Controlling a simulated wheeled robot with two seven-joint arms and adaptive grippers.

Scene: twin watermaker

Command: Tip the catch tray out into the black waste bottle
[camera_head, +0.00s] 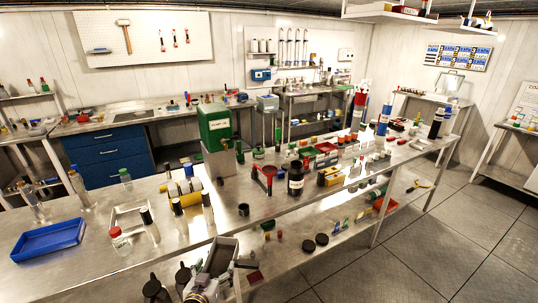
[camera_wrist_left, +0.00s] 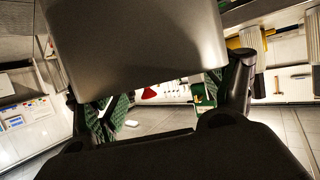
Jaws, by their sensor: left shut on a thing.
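The catch tray (camera_head: 222,250) is a grey metal tray, held in front of the bench's near edge at the bottom of the head view. In the left wrist view the tray (camera_wrist_left: 135,45) is a large grey panel that fills the top middle. My left gripper (camera_head: 214,272) is shut on it, with a finger at each side in the wrist view (camera_wrist_left: 168,95). The tray's contents cannot be made out. The black waste bottle (camera_head: 296,180) stands upright on the bench, dark with a white label, apart from the tray and further right. My right gripper is not in view.
A red funnel-like piece (camera_head: 265,172) stands just left of the bottle, and a yellow holder (camera_head: 329,177) is close on its right. The bench top (camera_head: 275,215) before the bottle is mostly clear. A lower shelf holds several small items.

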